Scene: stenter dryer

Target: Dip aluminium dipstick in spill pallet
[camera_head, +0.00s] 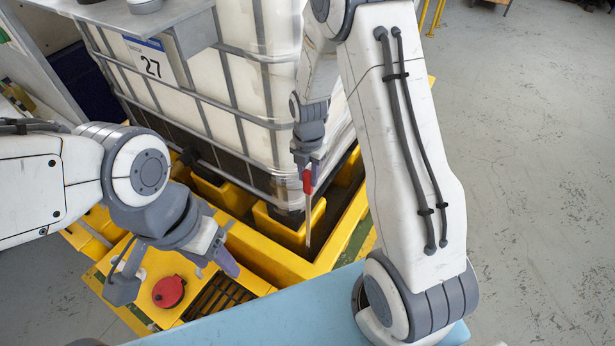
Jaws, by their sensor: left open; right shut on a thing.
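My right gripper (307,160) is shut on the red handle of the aluminium dipstick (308,211). The dipstick hangs nearly upright, and its thin rod points down at the front part of the yellow spill pallet (334,246). Its lower end shows against the pallet near the front rim; I cannot tell whether it touches the bottom. My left gripper (178,276) is open and empty above the pallet's front left part, close to a red round cap (168,291).
A black grate (218,297) lies in the yellow front section. A light blue surface (290,322) is at the bottom. Grey floor (535,180) is clear at right.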

